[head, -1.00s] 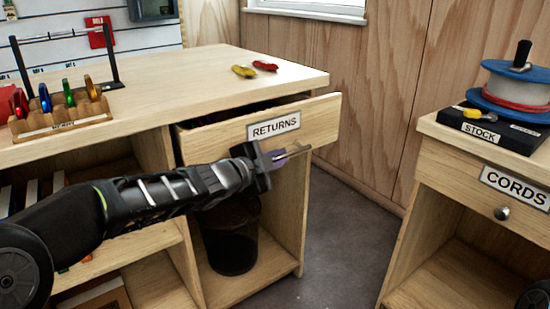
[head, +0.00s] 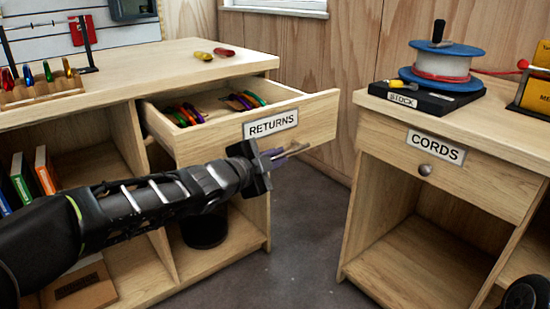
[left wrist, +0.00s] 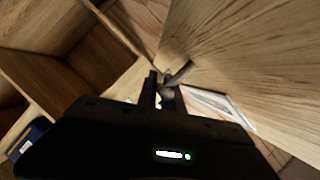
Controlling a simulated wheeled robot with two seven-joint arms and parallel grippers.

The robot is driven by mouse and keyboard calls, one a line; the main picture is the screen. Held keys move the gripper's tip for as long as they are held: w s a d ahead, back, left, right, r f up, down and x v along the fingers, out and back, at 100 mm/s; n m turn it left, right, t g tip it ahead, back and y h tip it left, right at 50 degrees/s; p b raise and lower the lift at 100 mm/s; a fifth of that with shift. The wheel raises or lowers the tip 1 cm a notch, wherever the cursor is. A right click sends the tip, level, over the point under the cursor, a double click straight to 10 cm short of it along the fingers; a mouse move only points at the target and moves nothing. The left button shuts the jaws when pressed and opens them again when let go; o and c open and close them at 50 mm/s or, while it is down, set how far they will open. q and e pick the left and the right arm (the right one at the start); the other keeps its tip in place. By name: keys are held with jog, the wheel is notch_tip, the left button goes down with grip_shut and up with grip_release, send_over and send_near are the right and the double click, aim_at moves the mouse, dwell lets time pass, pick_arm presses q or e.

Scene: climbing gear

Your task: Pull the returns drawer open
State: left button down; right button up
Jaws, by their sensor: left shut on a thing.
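The returns drawer (head: 310,126) stands well open from the left bench, with its RETURNS label on the front. Several colourful carabiners (head: 190,113) lie inside it in two groups. My left gripper (head: 277,156) is at the lower part of the drawer front, just below the label, shut on the drawer's handle (head: 297,149). In the left wrist view the fingers (left wrist: 168,92) close around the handle's metal post against the wooden front. My right gripper is not in view.
The CORDS cabinet (head: 445,170) stands at the right, with a rope spool (head: 446,65) and a STOCK box (head: 425,101) on top. Grey floor (head: 290,235) lies free between it and the bench. A dark bin (head: 205,229) sits under the drawer.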

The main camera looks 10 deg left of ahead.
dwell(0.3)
pick_arm(q)
jog(key=c, duration=1.5)
grip_release()
jog(key=p+v, duration=0.3)
jog(key=v, duration=0.4)
jog(key=shift+s+p, duration=0.35)
jog(key=shift+s, duration=0.05)
jog(key=shift+a+r, duration=0.1)
